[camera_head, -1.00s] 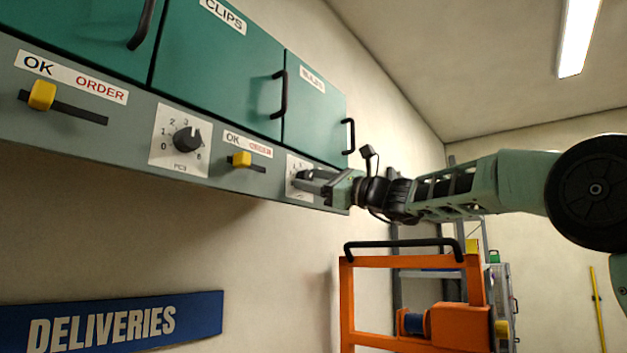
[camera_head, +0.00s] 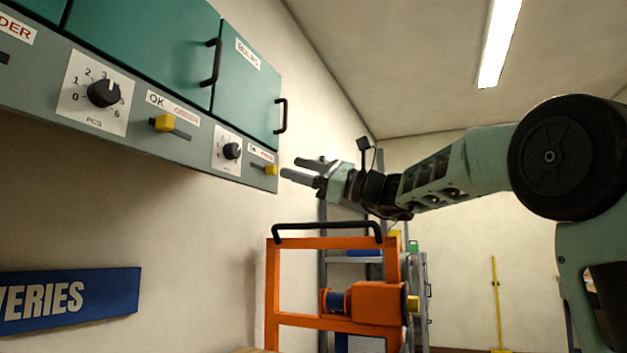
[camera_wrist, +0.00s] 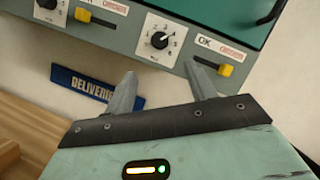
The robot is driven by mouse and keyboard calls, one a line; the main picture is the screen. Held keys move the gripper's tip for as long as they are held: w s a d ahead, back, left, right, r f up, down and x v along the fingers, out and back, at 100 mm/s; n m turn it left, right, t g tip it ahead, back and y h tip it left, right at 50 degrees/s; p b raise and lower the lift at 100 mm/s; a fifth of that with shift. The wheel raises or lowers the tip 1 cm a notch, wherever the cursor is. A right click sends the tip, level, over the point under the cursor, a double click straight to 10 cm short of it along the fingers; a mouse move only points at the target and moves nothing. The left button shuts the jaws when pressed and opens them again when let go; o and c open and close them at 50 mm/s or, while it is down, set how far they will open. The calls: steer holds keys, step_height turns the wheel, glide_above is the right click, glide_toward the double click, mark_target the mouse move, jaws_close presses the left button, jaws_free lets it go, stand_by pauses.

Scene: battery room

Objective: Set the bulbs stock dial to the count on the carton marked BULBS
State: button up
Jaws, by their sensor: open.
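The bulbs stock dial (camera_head: 232,151) is a black knob on a white numbered plate, under the green cabinet door labelled BULBS (camera_head: 248,85). In the wrist view the dial (camera_wrist: 159,40) is ahead of my fingers, its pointer mark toward the upper right; the exact number is too small to read surely. My gripper (camera_head: 292,168) is open and empty, right of the dial and apart from it. The fingers also show in the wrist view (camera_wrist: 160,72), spread below the dial plate. No carton marked BULBS is in view.
A yellow slider (camera_head: 271,170) sits right of the dial, another (camera_head: 165,123) left of it. A larger-looking dial (camera_head: 103,93) is further left. An orange cart frame (camera_head: 270,290) with a black handle stands below my arm. A blue DELIVERIES sign (camera_head: 110,292) is on the wall.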

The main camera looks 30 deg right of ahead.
steer(key=shift+v, duration=1.5)
steer(key=s+a+f+n+g+h, duration=0.25)
steer(key=a+f+g, duration=0.25)
steer(key=a+f, duration=0.55)
steer(key=s+a+f+n+g+h, duration=0.2)
steer(key=s+a+f+n+g, duration=0.15)
steer(key=a+f, duration=0.7)
steer(key=s+a+f+n+g+h, duration=0.1)
steer(key=s+f+n+g+h, duration=0.4)
steer(key=s+f, duration=0.55)
steer(key=s+a+f+n+g+h, duration=0.15)
steer(key=s+f+n, duration=0.55)
steer(key=f, duration=0.7)
steer(key=s+d+f+n+h, duration=0.4)
steer(key=s+f+n+h, duration=0.1)
steer(key=s+f+n, duration=0.3)
step_height(320, 180, up, 18)
steer(key=n+p, duration=0.1)
steer(key=p, duration=1.5)
steer(key=shift+s+d+t+p, duration=0.15)
steer(key=shift+d+t+p, duration=0.15)
steer(key=shift+p, duration=0.1)
